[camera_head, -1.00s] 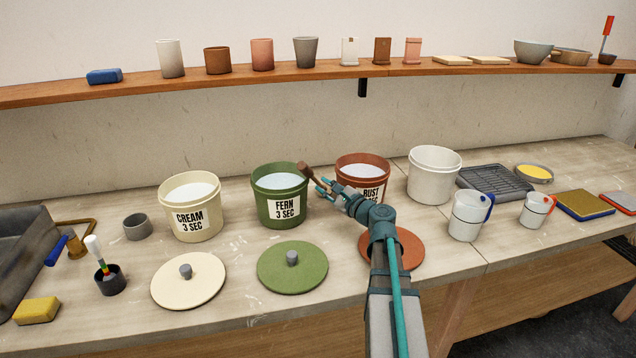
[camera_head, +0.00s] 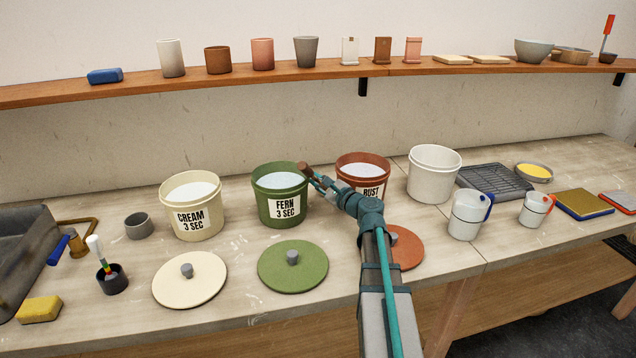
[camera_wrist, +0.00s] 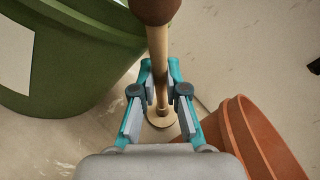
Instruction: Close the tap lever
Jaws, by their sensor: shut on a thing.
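The brass tap (camera_head: 78,243) stands by the sink at the far left in the head view. Its blue lever (camera_head: 57,248) sticks out to the left of the tap body. My gripper (camera_head: 318,180) is far to the right of the tap, between the green FERN bucket (camera_head: 281,205) and the rust bucket (camera_head: 362,172). In the wrist view my gripper (camera_wrist: 158,100) is shut on a slim wooden tool (camera_wrist: 157,55) with a dark brown knob at one end and a pale disc at the other. The tap is not in the wrist view.
The sink (camera_head: 22,260), a grey cup (camera_head: 138,226), a brush in a black pot (camera_head: 112,279) and a yellow sponge (camera_head: 39,309) are at the left. The cream bucket (camera_head: 192,210) and lids lie between tap and arm. A shelf (camera_head: 330,76) runs above.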

